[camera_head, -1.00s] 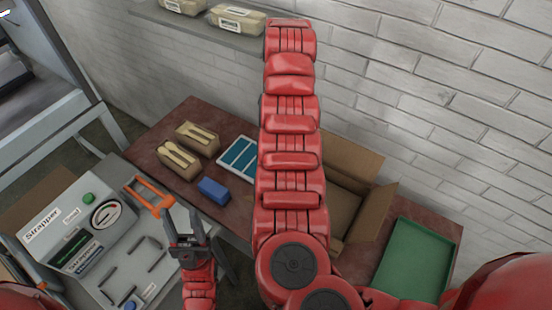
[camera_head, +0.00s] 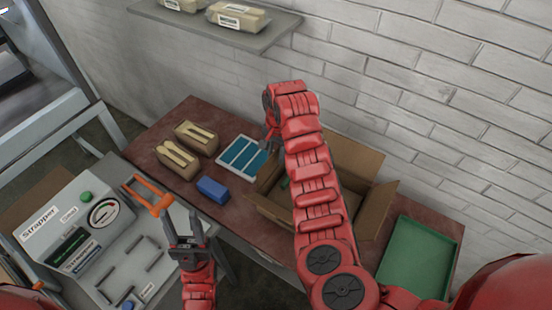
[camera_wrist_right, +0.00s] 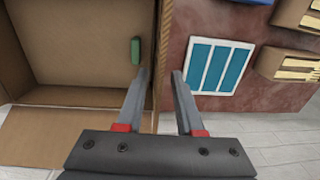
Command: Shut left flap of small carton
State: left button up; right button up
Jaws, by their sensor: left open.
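The small open carton (camera_head: 365,165) stands on the table, partly hidden behind my right arm. Its right flap (camera_head: 380,208) sticks outward. The carton also shows in the right wrist view (camera_wrist_right: 85,45), with its left edge seen nearly edge-on (camera_wrist_right: 162,45). I cannot tell the left flap's exact angle. My right gripper (camera_wrist_right: 160,72) is open, its fingertips on either side of that edge in the picture; contact is not clear. In the head view it is mostly hidden by the arm. My left gripper (camera_head: 180,214) is open and empty, near the strapper.
A small green item (camera_wrist_right: 135,50) is inside the carton. A blue-and-white panel (camera_head: 243,156), blue block (camera_head: 212,189) and spoon packs (camera_head: 177,158) lie left of it. A green tray (camera_head: 418,258) is at right. The strapper (camera_head: 75,235) stands front left; a shelf (camera_head: 215,32) hangs above.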

jog(key=shift+f, duration=0.85)
grip_shut()
dwell(0.8)
